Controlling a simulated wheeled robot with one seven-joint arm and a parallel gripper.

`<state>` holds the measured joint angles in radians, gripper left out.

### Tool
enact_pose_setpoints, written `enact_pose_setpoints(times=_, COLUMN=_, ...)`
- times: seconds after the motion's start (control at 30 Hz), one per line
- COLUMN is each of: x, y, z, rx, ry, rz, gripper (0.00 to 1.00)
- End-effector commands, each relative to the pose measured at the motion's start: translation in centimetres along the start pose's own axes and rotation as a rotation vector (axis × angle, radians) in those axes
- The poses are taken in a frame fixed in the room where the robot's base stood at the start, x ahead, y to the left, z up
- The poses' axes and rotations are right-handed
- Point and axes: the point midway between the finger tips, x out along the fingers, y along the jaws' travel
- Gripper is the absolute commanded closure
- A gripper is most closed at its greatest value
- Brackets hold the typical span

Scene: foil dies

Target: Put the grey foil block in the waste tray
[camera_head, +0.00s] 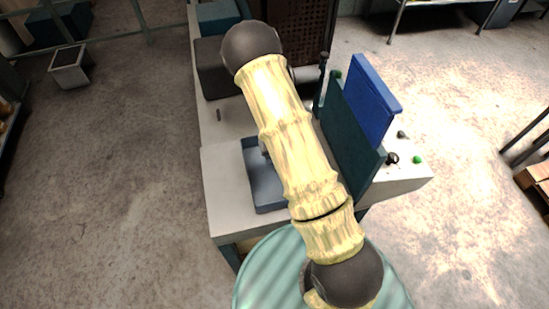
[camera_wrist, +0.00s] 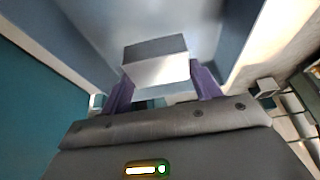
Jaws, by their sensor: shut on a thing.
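The grey foil block (camera_wrist: 155,62) is in the wrist view, a box with a darker upper face and a bright near face. My gripper (camera_wrist: 163,84) has its two purple fingers on either side of the block and is shut on it. Beyond the block, the blue-grey tray (camera_wrist: 206,30) fills the upper part of the wrist view. In the head view the blue-grey tray (camera_head: 266,192) lies on the pale worktop, partly behind my arm. My arm hides the gripper and block there. I cannot tell the gap between block and tray floor.
A dark green upright panel (camera_head: 352,135) with a blue plate (camera_head: 368,98) stands right of the tray. Green and black knobs (camera_head: 417,159) are at the right end. The pale worktop (camera_head: 228,175) left of the tray is clear.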

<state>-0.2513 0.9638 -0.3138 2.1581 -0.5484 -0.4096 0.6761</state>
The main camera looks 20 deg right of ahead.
Motion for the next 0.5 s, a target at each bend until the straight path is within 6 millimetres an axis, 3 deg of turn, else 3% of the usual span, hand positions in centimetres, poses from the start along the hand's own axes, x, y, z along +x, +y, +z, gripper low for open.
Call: enact_pose_setpoints(times=0.5, x=1.28, y=-0.51, z=0.51, rx=-0.009, ry=0.0, rz=-0.004, gripper=0.59)
